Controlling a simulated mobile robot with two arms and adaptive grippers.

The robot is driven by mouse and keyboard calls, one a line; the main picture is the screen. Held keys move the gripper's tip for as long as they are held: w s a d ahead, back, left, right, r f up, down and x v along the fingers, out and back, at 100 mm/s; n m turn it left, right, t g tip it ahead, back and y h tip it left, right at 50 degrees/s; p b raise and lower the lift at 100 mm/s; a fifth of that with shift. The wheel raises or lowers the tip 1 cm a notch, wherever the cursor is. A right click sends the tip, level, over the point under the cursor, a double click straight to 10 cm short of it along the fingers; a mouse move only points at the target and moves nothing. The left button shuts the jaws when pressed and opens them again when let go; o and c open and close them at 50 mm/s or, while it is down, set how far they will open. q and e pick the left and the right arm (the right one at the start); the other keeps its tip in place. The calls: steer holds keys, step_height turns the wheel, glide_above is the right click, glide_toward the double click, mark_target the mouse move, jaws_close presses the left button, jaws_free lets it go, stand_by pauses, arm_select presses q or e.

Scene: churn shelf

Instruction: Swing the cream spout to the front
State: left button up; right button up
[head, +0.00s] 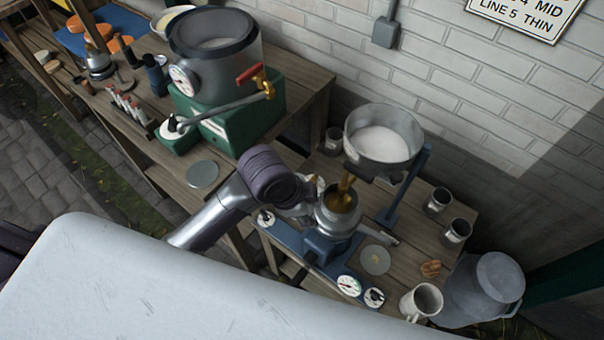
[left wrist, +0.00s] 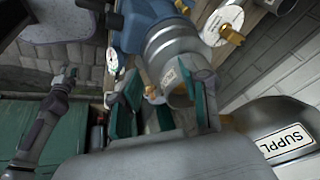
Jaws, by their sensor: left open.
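The separator (head: 338,215) is a silver round body on a blue base (head: 325,247), with a brass tap (head: 346,184) hanging over its open top. My left gripper (head: 305,198) is against its left side in the head view, largely hidden by the wrist. In the left wrist view, the green fingers of my left gripper (left wrist: 168,102) stand apart. A silver piece with a label (left wrist: 182,78), below the ribbed separator body (left wrist: 175,45), shows between and behind them. I cannot tell whether they touch it, or which part is the cream spout.
A milk basin (head: 384,140) on a blue post stands behind the separator. Mugs (head: 438,201), a plate (head: 375,260), dials (head: 349,285) and a supply can (head: 490,285) crowd the right. A churn on a green box (head: 232,125) is at left. A dark jointed arm, seemingly mine, shows in the wrist view.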

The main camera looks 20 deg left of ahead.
arm_select(q)
steer(key=w+a+r+m+g+y, duration=0.1)
steer(key=w+a+r+m, duration=0.15)
steer(key=w+m, duration=0.3)
steer(key=w+a+r+m+g+y, duration=0.1)
steer(key=w+a+r+m+y, duration=0.1)
steer(key=w+a+m, duration=0.3)
steer(key=shift+n, duration=0.45)
steer(key=f, duration=0.3)
steer(key=w+d+f+p, duration=0.1)
steer(key=f, duration=0.3)
steer(key=d+f, duration=0.1)
steer(key=f, duration=0.3)
steer(key=shift+w, duration=0.35)
steer(key=shift+w+f, duration=0.1)
steer(key=shift+f, duration=0.6)
arm_select(e)
steer(key=shift+w+d+r, duration=0.15)
steer(key=shift+w+r, duration=0.05)
steer(key=shift+r, duration=0.2)
steer(key=shift+w+d+r, duration=0.1)
steer(key=shift+w+r, duration=0.1)
steer(key=shift+r, duration=0.2)
arm_select(q)
steer(key=shift+c, duration=0.3)
jaws_close()
